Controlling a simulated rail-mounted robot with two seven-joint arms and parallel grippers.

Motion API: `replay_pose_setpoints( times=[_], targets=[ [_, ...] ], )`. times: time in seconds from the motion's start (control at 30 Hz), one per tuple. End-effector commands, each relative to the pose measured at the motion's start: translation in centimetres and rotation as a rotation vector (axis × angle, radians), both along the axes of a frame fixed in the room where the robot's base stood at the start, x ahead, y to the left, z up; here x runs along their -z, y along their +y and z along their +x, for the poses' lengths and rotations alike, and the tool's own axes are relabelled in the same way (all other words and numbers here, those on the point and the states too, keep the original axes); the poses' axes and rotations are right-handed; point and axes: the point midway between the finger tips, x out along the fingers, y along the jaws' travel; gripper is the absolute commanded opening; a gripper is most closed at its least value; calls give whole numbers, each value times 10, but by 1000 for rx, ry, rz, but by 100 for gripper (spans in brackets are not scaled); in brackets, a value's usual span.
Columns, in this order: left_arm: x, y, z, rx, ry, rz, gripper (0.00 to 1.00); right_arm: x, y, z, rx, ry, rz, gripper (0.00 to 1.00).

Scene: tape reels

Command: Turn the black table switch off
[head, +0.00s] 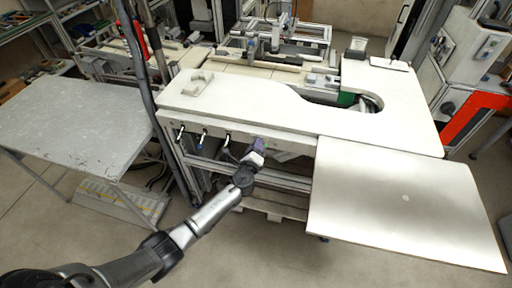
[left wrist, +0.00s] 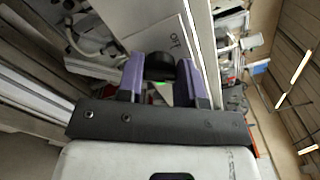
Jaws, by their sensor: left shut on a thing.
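My left gripper (head: 258,147) is at the front edge of the white table (head: 240,103), to the right of the small levers, in the head view. In the left wrist view its two purple fingers (left wrist: 160,80) are closed on a round black knob, the black table switch (left wrist: 159,66). The gripper hides the switch in the head view. I cannot tell which position the switch is in. My right gripper is not in view.
Several small levers, one of them a white-tipped lever (head: 227,139), stick out along the table's front edge. A lower white panel (head: 400,215) juts out at the right. A grey table (head: 75,120) stands at the left, with open floor in front.

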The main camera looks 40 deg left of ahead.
Motion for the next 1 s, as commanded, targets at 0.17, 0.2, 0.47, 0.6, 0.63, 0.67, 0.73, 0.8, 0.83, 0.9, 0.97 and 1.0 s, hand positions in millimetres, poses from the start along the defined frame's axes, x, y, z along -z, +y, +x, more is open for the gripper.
replay_pose_setpoints(
  times=[0.17,0.2,0.47,0.6,0.63,0.67,0.73,0.8,0.83,0.9,0.97,1.0],
  targets=[
    [2,0,0,0,-21,-42,10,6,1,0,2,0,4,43],
    [2,0,0,0,-28,-60,10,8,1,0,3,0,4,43],
    [4,-1,0,1,-111,-244,10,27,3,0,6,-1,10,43],
    [4,0,0,0,-167,-366,10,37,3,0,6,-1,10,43],
    [4,0,0,0,-178,-391,10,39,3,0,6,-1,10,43],
    [4,0,0,0,-190,-419,10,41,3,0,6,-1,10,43],
    [4,0,0,0,-217,-478,10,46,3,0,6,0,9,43],
    [4,0,0,0,-245,-540,10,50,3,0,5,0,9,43],
    [4,-1,0,0,-257,-566,10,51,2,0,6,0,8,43],
    [4,0,0,-1,-283,-627,10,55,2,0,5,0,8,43],
    [4,0,0,0,-306,-677,10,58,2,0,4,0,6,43],
    [4,0,0,0,-322,-711,10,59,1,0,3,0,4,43]
  ],
)
